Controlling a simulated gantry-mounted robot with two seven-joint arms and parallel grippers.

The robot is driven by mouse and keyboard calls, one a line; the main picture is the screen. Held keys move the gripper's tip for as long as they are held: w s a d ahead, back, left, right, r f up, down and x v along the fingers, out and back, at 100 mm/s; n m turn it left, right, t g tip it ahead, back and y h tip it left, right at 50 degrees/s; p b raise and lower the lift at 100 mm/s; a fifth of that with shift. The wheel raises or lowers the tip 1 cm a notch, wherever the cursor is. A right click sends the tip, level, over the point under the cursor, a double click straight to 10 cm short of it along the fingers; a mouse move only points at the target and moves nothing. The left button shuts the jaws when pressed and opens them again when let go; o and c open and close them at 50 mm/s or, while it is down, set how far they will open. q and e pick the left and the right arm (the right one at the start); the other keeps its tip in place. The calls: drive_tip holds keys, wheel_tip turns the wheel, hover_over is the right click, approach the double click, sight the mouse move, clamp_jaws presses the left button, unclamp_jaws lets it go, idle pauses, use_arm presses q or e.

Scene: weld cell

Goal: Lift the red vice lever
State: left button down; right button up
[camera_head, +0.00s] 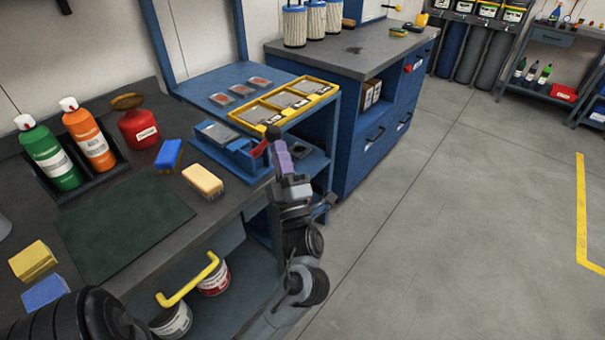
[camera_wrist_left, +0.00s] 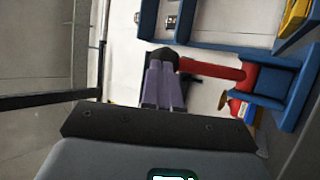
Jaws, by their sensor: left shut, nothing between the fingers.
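The red vice lever (camera_head: 260,150) sticks out from the right end of the blue vice (camera_head: 240,152) at the bench's far edge. It ends in a black knob (camera_head: 272,132). In the left wrist view the red lever (camera_wrist_left: 215,70) runs from the blue vice body (camera_wrist_left: 280,85) to the black knob (camera_wrist_left: 163,57). My left gripper (camera_head: 278,146) has its purple fingers shut, with nothing between them. The fingertips (camera_wrist_left: 164,75) are right at the knob; I cannot tell whether they touch it. My right gripper is not in view.
The dark workbench (camera_head: 215,222) holds a green spray bottle (camera_head: 50,155), an orange one (camera_head: 90,140), a red can (camera_head: 137,128) and a tan-topped brush (camera_head: 203,180). A yellow tray (camera_head: 285,100) lies on the blue table behind. Grey floor is clear to the right.

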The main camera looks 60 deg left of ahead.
sight(270, 135)
use_arm(q)
drive_tip(key=shift+s+a+r+p, duration=0.25)
drive_tip(key=shift+a+r+p, duration=0.3)
drive_tip(key=shift+a+r, duration=0.4)
drive_tip(key=shift+r, duration=0.35)
drive_tip(key=shift+s+a, duration=0.1)
